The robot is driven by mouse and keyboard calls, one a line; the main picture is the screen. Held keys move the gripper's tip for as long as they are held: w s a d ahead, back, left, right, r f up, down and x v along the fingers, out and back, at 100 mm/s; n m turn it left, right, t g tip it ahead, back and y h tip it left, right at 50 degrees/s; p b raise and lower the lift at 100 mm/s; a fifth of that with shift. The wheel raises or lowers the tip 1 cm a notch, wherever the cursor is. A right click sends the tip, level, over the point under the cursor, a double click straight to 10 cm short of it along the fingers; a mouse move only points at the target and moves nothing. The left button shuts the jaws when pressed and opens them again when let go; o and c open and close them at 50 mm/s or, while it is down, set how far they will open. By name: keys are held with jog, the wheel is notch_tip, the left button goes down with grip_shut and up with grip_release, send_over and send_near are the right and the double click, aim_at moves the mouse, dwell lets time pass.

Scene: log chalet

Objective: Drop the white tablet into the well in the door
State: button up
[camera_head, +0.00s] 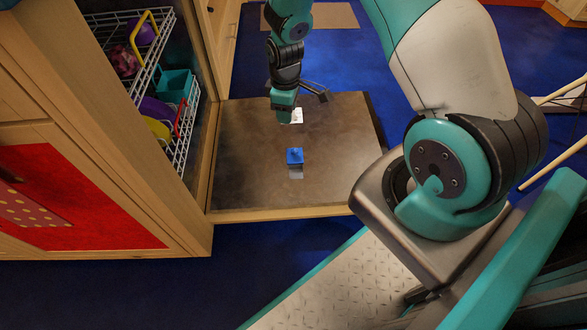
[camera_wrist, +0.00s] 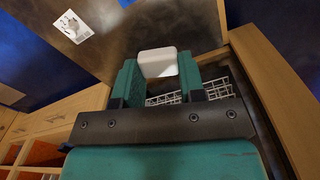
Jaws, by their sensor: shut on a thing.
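The white tablet (camera_wrist: 158,62) shows in the wrist view as a rounded block between the two teal fingers of my gripper (camera_wrist: 160,80), which is shut on it. In the head view my gripper (camera_head: 285,103) is over the far half of the lowered brown door (camera_head: 245,165). A white patch (camera_head: 297,116) shows beside its lower end; I cannot tell whether it is the tablet or a label. Nearer on the door are a small blue square piece (camera_head: 295,156) and a pale grey patch (camera_head: 296,172); which is the well is unclear. My gripper is beyond both.
Wire racks (camera_head: 180,120) with colourful dishes stand in the cabinet left of the door. A white printed label (camera_wrist: 72,26) shows in the wrist view. Blue floor (camera_head: 235,265) lies in front. Pale wooden bars (camera_head: 553,160) are at the right.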

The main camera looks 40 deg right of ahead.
jog(key=f+n+b, duration=0.1)
jog(key=f+b, duration=0.7)
jog(key=f, duration=0.1)
jog(key=d+f+n+b, duration=0.1)
jog(key=f+b, duration=0.7)
jog(key=f, duration=0.2)
jog(key=d+f+n+b, duration=0.1)
jog(key=f+b, duration=0.7)
jog(key=f, duration=0.2)
jog(key=shift+s+d+f, duration=0.2)
jog(key=o, duration=0.9)
jog(key=shift+c, duration=0.2)
jog(key=shift+o, duration=0.6)
notch_tip(320, 180, up, 18)
jog(key=p, duration=1)
jog(key=shift+f+p, duration=0.2)
jog(key=shift+p, duration=0.1)
